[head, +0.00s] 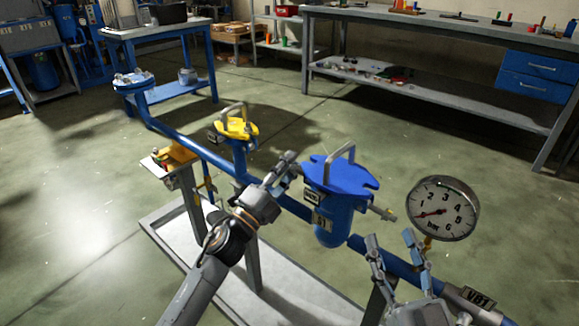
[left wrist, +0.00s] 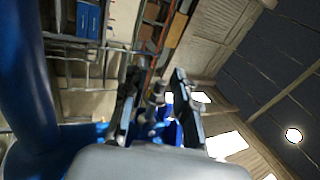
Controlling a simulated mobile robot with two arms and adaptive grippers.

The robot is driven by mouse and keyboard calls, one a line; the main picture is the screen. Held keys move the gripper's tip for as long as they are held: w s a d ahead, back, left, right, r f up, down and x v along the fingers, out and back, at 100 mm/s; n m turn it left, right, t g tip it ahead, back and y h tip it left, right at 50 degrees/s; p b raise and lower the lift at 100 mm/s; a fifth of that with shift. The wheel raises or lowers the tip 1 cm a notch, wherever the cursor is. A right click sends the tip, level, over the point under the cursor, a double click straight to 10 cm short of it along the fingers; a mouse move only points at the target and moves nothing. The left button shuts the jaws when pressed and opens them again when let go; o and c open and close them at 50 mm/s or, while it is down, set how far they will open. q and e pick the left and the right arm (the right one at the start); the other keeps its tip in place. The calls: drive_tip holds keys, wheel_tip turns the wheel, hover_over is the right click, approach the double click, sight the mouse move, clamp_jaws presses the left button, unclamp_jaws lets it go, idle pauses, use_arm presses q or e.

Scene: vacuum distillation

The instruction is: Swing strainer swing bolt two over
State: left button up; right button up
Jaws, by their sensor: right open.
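The strainer is a blue pot (head: 331,222) on the blue pipe, with a flat blue lid (head: 340,176) that has notches and a grey handle. A swing bolt (head: 382,212) sticks out sideways at the pot's right. My left gripper (head: 288,163) is at the lid's left edge, close to the pot; its fingers stand apart in the left wrist view (left wrist: 155,95). A small metallic part shows between or behind them, and I cannot tell whether they touch it. My right gripper (head: 398,247) is open and empty, below the gauge and right of the pot.
A pressure gauge (head: 443,208) stands right of the strainer. A yellow-topped valve (head: 236,128) and a flanged pipe end (head: 133,82) lie further back left. A grey tray (head: 222,277) is below the pipe. A workbench (head: 440,33) stands behind, with clear floor before it.

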use_arm(q)
drive_tip(key=v, duration=1.2)
idle(0.4)
